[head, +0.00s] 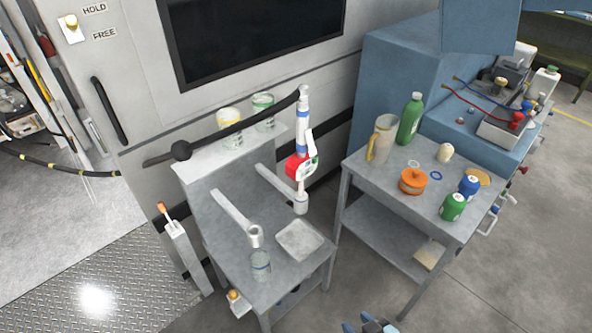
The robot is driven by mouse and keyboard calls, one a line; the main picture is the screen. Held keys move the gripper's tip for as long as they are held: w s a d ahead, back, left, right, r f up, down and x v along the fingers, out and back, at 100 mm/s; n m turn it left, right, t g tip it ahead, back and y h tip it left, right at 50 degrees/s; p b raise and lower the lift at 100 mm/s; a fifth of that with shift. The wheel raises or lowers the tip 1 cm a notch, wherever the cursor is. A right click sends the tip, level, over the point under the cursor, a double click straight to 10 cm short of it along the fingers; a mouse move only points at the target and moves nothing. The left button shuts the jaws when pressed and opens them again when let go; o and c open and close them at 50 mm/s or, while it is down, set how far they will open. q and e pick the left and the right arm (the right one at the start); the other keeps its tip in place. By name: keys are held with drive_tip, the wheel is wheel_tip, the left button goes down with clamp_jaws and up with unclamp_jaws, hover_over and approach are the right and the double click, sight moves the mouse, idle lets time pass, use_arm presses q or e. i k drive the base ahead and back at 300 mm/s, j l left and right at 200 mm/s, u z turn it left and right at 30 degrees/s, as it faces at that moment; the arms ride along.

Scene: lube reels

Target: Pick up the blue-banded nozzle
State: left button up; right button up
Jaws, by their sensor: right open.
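The blue-banded nozzle (302,135) stands upright at a grey holder arm (276,184) above the left metal stand. It has a pale body with blue on its upper part, a red section lower down and a white and green piece at its right side. A black hose (240,127) runs from the left to its top. Its lower end meets the cup-like end of the holder arm. My right gripper (371,325) shows only partly, at the bottom edge, with blue parts. It is open, well below and to the right of the nozzle, touching nothing visible. My left gripper is out of view.
A second holder arm (236,214) is empty, above a clear cup (260,262) and near a shallow tray (299,240). The right table (385,183) carries bottles, a jug and an orange pot. Floor shows between the stand and table.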

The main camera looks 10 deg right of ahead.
sight(301, 157)
drive_tip(key=j+z, duration=0.15)
drive_tip(key=j, duration=0.4)
drive_tip(key=k+j+z, duration=0.1)
drive_tip(key=j, duration=0.4)
drive_tip(key=j+z, duration=0.25)
drive_tip(key=j, duration=0.85)
drive_tip(key=i+j+z, duration=0.1)
drive_tip(key=j, duration=0.25)
drive_tip(key=i+j+z, duration=0.1)
drive_tip(key=i+j, duration=0.15)
drive_tip(key=i+j+z, duration=0.1)
drive_tip(key=j, duration=0.35)
drive_tip(key=i+j+z, duration=0.1)
drive_tip(key=i+j, duration=0.2)
drive_tip(key=i, duration=0.25)
drive_tip(key=i+j+z, duration=0.1)
drive_tip(key=i+j, duration=0.25)
drive_tip(key=i, duration=0.15)
